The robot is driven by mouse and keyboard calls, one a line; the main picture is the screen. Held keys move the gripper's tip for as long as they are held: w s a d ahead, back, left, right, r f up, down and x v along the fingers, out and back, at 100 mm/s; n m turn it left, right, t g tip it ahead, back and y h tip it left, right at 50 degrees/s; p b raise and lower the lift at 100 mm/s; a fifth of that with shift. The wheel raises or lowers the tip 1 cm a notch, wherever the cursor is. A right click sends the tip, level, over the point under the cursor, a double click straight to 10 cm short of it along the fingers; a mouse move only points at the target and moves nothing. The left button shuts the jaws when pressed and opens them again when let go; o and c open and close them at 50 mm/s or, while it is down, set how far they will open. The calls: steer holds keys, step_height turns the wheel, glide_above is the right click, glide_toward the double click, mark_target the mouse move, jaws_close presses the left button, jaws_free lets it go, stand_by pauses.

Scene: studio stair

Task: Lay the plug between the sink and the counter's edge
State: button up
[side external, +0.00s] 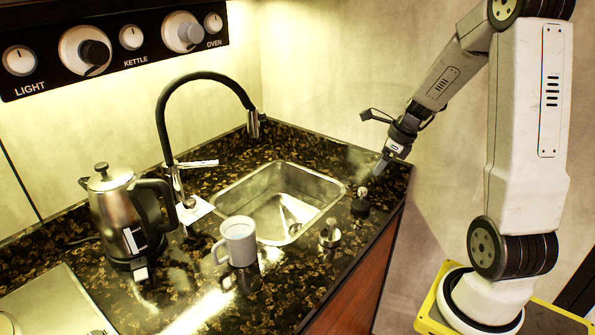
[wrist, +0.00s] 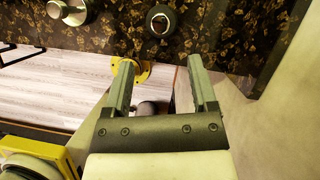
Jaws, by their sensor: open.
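A small dark round piece with a ringed top, which looks like the plug (side external: 360,206), stands on the counter (side external: 290,318) between the sink (side external: 322,207) and the counter's right edge. It also shows in the wrist view (wrist: 160,21), beyond my fingertips and roughly centred between them. My gripper (side external: 372,143) is open and empty, above the counter's far right corner. It is apart from the plug. In the wrist view my gripper's two fingers (wrist: 160,62) are spread, with nothing between them touching.
A short metal knobbed piece (side external: 329,235) stands near the sink's front right corner; it also shows in the wrist view (wrist: 70,11). Clear counter lies along the front edge.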

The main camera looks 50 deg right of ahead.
steer(key=shift+a, duration=0.1)
steer(key=s+a+f+n, duration=0.1)
steer(key=a+n, duration=1.2)
steer(key=n, duration=0.3)
steer(key=s+a+f+n+g+h, duration=0.1)
steer(key=a+n, duration=1.2)
steer(key=n, duration=0.4)
steer(key=shift+s+f+g, duration=0.25)
steer(key=shift+s+g, duration=0.05)
